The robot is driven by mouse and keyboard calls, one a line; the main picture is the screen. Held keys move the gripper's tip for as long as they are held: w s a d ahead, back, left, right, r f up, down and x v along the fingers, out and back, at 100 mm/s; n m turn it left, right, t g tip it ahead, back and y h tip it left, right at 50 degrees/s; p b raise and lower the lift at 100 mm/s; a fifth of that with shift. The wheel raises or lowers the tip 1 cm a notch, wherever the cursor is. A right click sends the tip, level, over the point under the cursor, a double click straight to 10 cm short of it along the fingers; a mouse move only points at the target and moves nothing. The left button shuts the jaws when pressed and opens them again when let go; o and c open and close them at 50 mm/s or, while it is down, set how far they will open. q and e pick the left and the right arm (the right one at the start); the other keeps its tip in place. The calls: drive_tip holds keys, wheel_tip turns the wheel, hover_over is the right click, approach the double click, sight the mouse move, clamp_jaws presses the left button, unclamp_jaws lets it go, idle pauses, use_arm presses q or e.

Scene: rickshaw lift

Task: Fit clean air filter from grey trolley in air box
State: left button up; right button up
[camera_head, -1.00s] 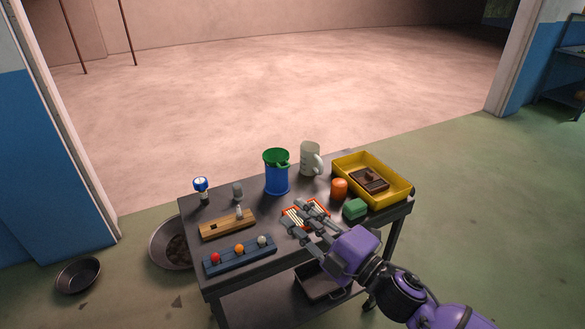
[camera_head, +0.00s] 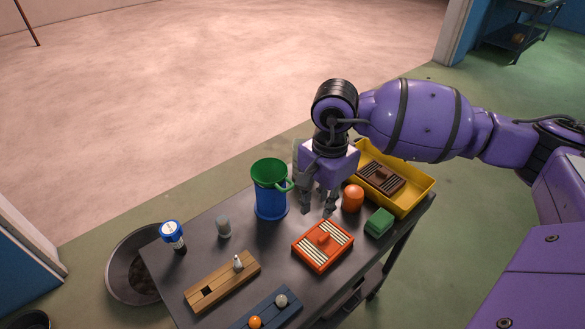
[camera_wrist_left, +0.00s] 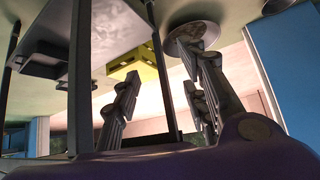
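The clean air filter (camera_head: 322,245), an orange-red frame with pale pleats and a raised middle grip, lies flat on the grey trolley (camera_head: 270,262). My right gripper (camera_head: 318,207) points down in the head view, just behind the filter and apart from it. Its fingers are spread with nothing visible between them. My left gripper (camera_wrist_left: 163,100) is open and empty in the left wrist view; it is outside the head view. A brown, dirty-looking filter (camera_head: 381,178) lies in a yellow tray (camera_head: 412,203). I see no air box.
A wooden block (camera_head: 222,282) and a blue rack (camera_head: 268,310) lie at front left.

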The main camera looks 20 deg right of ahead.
sight(324, 236)
drive_tip(key=shift+s+d+f+b, duration=0.2)
drive_tip(key=shift+s+f+b, duration=0.05)
drive_tip(key=shift+s+f, duration=0.3)
drive_tip(key=shift+s+d+f+b, duration=0.25)
drive_tip(key=shift+s+f, duration=0.15)
drive_tip(key=shift+f, duration=0.15)
wheel_tip(324, 236, down, 3)
drive_tip(key=shift+s+f+b, duration=0.15)
drive_tip(key=shift+f+b, duration=0.05)
drive_tip(key=shift+b, duration=0.5)
wheel_tip(324, 236, down, 3)
drive_tip(key=shift+f+b, duration=0.15)
drive_tip(key=shift+b, duration=0.95)
drive_tip(key=shift+f+b, duration=0.3)
drive_tip(key=shift+f, duration=0.1)
drive_tip(key=shift+w, duration=0.2)
clamp_jaws()
use_arm(q)
drive_tip(key=s+f, duration=0.4)
drive_tip(key=f, duration=0.2)
drive_tip(key=shift+s+d+g, duration=0.15)
drive_tip(key=shift+s+g, duration=0.2)
drive_tip(key=shift+g, duration=0.05)
use_arm(e)
drive_tip(key=shift+r, duration=0.2)
